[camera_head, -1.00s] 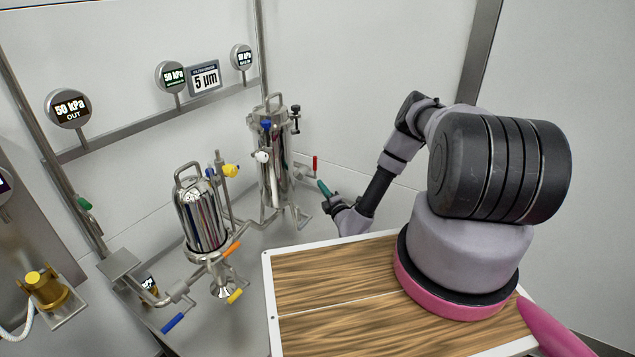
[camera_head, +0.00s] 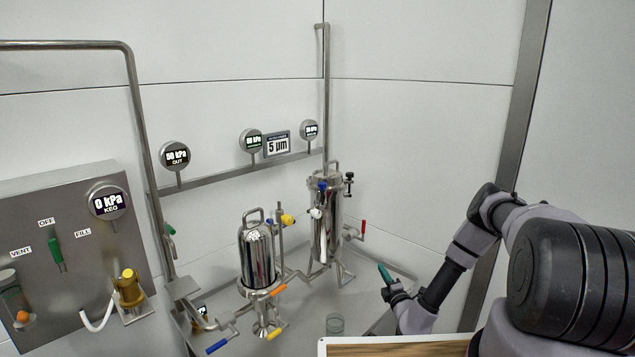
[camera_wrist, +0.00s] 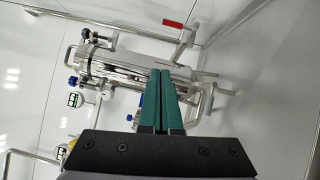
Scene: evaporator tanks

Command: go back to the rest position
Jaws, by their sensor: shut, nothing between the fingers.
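My gripper (camera_head: 385,273) has green fingers and is held in the air to the right of the tall steel filter housing (camera_head: 326,225), apart from it. In the wrist view the two green fingers (camera_wrist: 162,76) lie side by side with nothing between them. The tall housing (camera_wrist: 120,68) lies beyond the fingertips there, and a red-handled valve (camera_wrist: 178,24) shows above it. In the head view this red handle (camera_head: 363,227) is on the housing's right side, up and left of my gripper. My arm is folded at the right of the picture.
A shorter steel tank (camera_head: 257,255) with yellow, orange and blue handles stands left of the tall one. A grey panel (camera_head: 75,250) with a KEG gauge (camera_head: 108,202) is at far left. A wood-topped surface (camera_head: 400,347) is at the bottom.

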